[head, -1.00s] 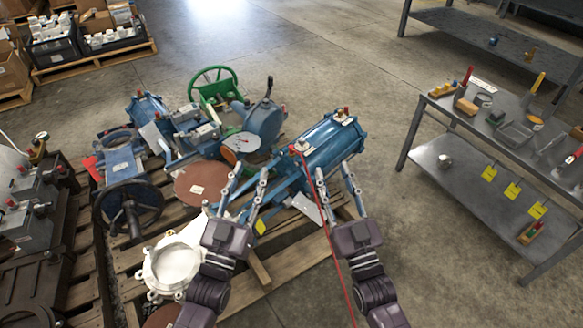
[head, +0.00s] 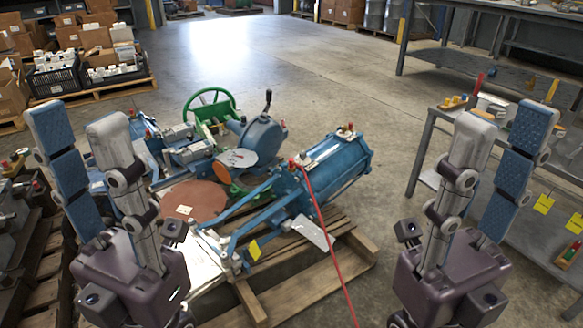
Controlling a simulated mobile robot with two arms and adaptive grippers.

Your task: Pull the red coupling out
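The red coupling (head: 292,163) is a small red piece at the near end of the blue cylinder (head: 335,168), in the middle of the head view. A thin red hose (head: 326,238) runs from beside it down toward the bottom of the picture. The coupling is small, so I cannot tell how it is seated. My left gripper (head: 77,118) is raised close to the camera at the left, fingers apart and empty. My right gripper (head: 503,122) is raised at the right, also open and empty. Both are well clear of the coupling.
The cylinder lies on a wooden pallet (head: 335,285) with a green handwheel (head: 209,103), a round brown disc and other blue valve parts. A grey workbench (head: 436,122) with tools stands at the right. Boxes on another pallet are at the back left. The floor behind is clear.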

